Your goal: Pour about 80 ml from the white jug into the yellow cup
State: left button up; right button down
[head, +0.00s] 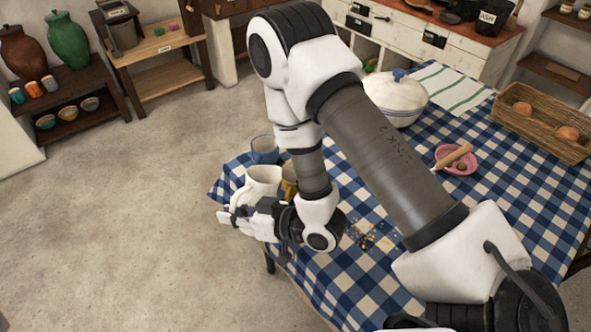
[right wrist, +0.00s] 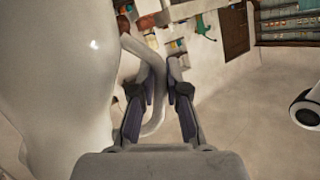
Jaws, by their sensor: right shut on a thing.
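The white jug (head: 263,182) is near the left corner of the table, and its rim faces up, so it looks about upright. My right gripper (head: 247,214) is at its near side. In the right wrist view the jug's pale body (right wrist: 60,75) fills the left, and the fingers (right wrist: 158,100) are shut on its handle (right wrist: 153,60). I cannot tell whether the jug's base touches the table. The yellow cup (head: 289,182) stands close to the jug's right, partly hidden by my right arm. The jug's contents are not visible. My left gripper is out of view.
A blue cup (head: 265,150) stands just behind the jug. The checked tablecloth (head: 335,275) has crumbs on it. A white tureen (head: 396,97), a pink bowl (head: 457,158) and a bread basket (head: 545,122) are farther right. Open floor lies left of the table.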

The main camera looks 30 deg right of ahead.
aim_at(245, 187)
jog(key=shift+w+d+r+m+y+p, duration=0.3)
jog(key=shift+d+r+m+y+p, duration=0.1)
jog(key=shift+d+r+m, duration=0.3)
jog(key=shift+w+d+r+m+y+p, duration=0.3)
jog(key=shift+d+r+m+p, duration=0.15)
jog(key=shift+d, duration=0.35)
jog(key=shift+d+f+m, duration=0.1)
jog(key=shift+m, duration=0.15)
jog(key=shift+d+r+m+t+y, duration=0.2)
jog(key=shift+d+m+t+y, duration=0.1)
jog(key=shift+m+y, duration=0.1)
jog(key=shift+w+d+r+m+y+p, duration=0.1)
jog(key=shift+d+r+m+y+p, duration=0.15)
jog(key=shift+r, duration=0.3)
jog(key=shift+w+d+r+m+y+p, duration=0.1)
jog(key=shift+d+r+m+p, duration=0.05)
jog(key=shift+r+m+p, duration=0.3)
jog(key=shift+w+d+r+m+t+p, duration=0.1)
jog(key=shift+d+r+m+t+p, duration=0.1)
jog(key=shift+d+r+m, duration=0.25)
jog(key=shift+w+d+r+m+t+p, duration=0.15)
jog(key=shift+r+m, duration=0.1)
jog(key=shift+r, duration=0.25)
jog(key=shift+d+r+m+y+p, duration=0.3)
jog(key=shift+d+r+m+y, duration=0.1)
jog(key=shift+r, duration=0.1)
jog(key=shift+w+d+r+m+t, duration=0.15)
jog(key=shift+d+r+m+t, duration=0.15)
jog(key=shift+r+m, duration=0.2)
